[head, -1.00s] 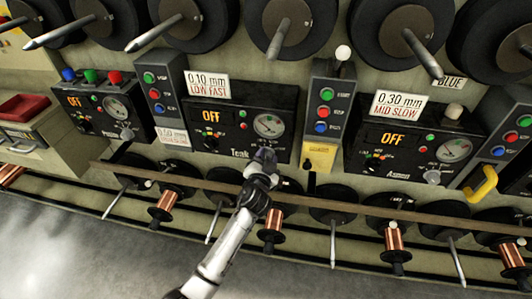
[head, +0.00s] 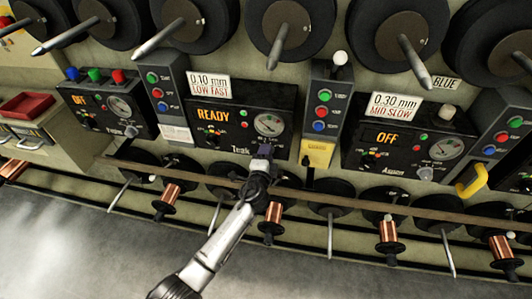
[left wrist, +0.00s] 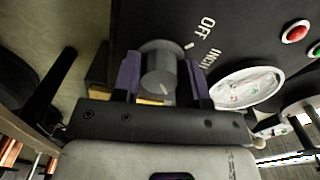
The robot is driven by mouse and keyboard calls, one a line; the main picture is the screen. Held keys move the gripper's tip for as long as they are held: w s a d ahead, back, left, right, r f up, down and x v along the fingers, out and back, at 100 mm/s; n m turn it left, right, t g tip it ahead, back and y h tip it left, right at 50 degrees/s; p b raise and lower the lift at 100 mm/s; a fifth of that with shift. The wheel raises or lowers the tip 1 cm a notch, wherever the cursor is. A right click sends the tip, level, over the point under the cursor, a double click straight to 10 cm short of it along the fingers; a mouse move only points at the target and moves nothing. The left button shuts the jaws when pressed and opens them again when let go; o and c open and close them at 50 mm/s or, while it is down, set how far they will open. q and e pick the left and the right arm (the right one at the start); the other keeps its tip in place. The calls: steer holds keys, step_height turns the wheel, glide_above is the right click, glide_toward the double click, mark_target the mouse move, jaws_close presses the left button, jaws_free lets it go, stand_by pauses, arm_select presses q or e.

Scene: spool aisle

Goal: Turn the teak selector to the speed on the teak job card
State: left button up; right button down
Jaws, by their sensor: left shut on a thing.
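The Teak panel (head: 283,113) stands left of centre in the head view, its display reading READY. The teak job card (head: 209,86) above it reads 0.10 mm, LOW FAST. My left gripper (head: 264,150) is at the panel's lower right and hides the teak selector there. In the left wrist view, the selector is a round grey knob (left wrist: 158,68) between the two purple fingers of my left gripper (left wrist: 162,80), which is shut on it. Printed words OFF and INCH show beside the knob; other positions are hidden or out of view. My right gripper is not in view.
Similar panels reading OFF (head: 387,138) stand on both sides. A button box (head: 325,98) with a yellow tag is right of Teak. A long rail (head: 340,206) and copper spools (head: 272,216) run below. Large black spools with spindles project above.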

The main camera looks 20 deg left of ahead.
arm_select(q)
steer(key=shift+m, duration=0.5)
steer(key=o, duration=0.9)
steer(key=s+p, duration=0.1)
steer(key=s, duration=0.3)
steer(key=s+d+p, duration=0.1)
steer(key=s, duration=0.4)
steer(key=s+d+p, duration=0.1)
steer(key=s, duration=0.3)
steer(key=shift+s+d+p, duration=0.15)
steer(key=shift+s+p, duration=0.2)
